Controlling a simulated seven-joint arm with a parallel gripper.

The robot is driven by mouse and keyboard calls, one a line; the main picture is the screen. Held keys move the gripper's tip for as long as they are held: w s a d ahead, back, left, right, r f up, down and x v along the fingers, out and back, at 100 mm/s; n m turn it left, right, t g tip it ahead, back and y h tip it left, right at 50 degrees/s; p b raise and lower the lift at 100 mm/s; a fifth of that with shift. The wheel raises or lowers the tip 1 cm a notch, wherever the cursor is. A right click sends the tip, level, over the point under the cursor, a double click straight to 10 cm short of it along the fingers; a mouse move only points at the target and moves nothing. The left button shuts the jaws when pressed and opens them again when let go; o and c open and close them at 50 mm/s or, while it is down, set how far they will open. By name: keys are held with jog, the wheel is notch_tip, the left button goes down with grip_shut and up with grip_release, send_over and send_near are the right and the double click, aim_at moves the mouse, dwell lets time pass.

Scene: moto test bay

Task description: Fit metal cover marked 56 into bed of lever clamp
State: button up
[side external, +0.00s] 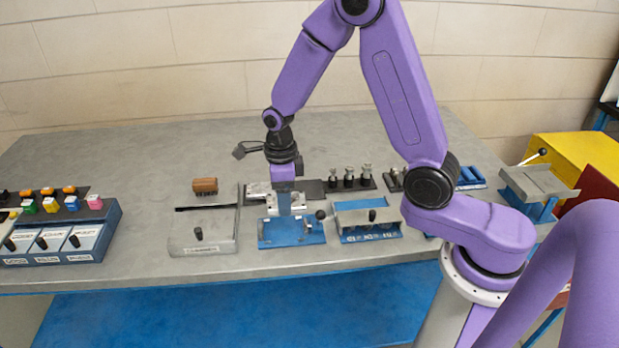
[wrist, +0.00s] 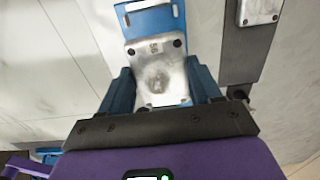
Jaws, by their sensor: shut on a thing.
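A metal cover (wrist: 157,84) with a mark that reads like 56 and dark corner holes is between the blue fingers of my gripper (wrist: 160,90) in the wrist view. My gripper is shut on it. In the side view my gripper (side external: 289,200) points down over the lever clamp (side external: 290,235), which has a blue base and a black ball knob at its right. The clamp's slotted blue base (wrist: 176,14) shows beyond the cover in the wrist view. My gripper and the cover hide the bed. I cannot tell whether the cover touches it.
A dark strip (side external: 313,190) behind the clamp carries another metal piece (wrist: 258,10). A grey box (side external: 205,240) with a black knob stands left, and a blue fixture (side external: 367,220) with a black knob stands close right. Several dark posts (side external: 349,178) stand behind that.

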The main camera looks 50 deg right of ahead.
jog(key=shift+w+a+f, duration=0.2)
jog(key=shift+a+f, duration=0.2)
jog(key=shift+a, duration=0.2)
jog(key=shift+f, duration=2.55)
jog(key=shift+f, duration=0.35)
jog(key=o, duration=1.2)
jog(key=shift+r, duration=0.1)
jog(key=shift+r, duration=3.4)
